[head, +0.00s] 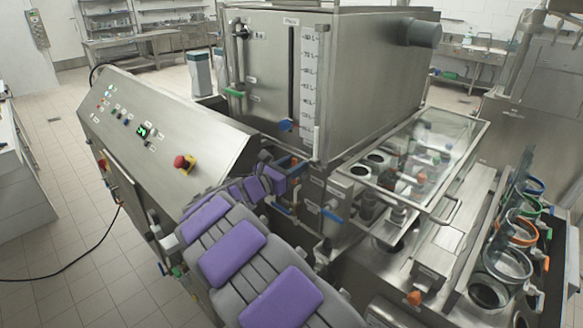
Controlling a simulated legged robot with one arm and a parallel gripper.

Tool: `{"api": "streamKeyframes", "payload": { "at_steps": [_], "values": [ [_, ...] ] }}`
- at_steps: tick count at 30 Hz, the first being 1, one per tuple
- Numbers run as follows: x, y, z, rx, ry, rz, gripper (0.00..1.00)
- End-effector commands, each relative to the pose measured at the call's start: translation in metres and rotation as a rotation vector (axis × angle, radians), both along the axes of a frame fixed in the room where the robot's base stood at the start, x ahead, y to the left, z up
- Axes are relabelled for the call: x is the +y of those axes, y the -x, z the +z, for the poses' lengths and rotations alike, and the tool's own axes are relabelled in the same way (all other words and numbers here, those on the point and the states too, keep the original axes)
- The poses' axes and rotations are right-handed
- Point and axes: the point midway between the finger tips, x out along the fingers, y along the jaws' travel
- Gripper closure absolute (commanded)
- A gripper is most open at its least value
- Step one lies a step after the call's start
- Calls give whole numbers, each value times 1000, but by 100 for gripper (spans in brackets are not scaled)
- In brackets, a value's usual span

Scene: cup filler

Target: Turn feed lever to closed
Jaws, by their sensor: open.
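My arm with purple pads reaches up from the bottom to the front of the steel tank (340,85). My gripper (277,165) is at its far end, beside the pipework under the tank's front corner. It is open, but its fingers are small and partly hidden by the arm. Several levers show: a blue handle (286,125) on the tank front above the gripper, a blue lever (333,215) right of and below it, another blue lever (281,208) just below it, and a green lever (233,92) at upper left. I cannot tell which is the feed lever, or whether the gripper touches one.
A sloped control panel (150,125) with a red emergency button (184,162) stands left of the arm. A clear-lidded filling station (425,150) is at right, with a rack of cups (515,230) beyond it. Open tiled floor (60,240) lies at left, crossed by a black cable.

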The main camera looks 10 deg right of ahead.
Motion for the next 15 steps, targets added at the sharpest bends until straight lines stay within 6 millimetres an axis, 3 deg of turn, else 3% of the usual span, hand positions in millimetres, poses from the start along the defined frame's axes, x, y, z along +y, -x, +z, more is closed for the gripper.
{"api": "streamKeyframes", "payload": {
  "at_steps": [6, 15],
  "values": [
    [1, 0, 0, 0, 1, 0, 58],
    [4, 0, 0, 0, 3, 1, 86]
  ]
}}
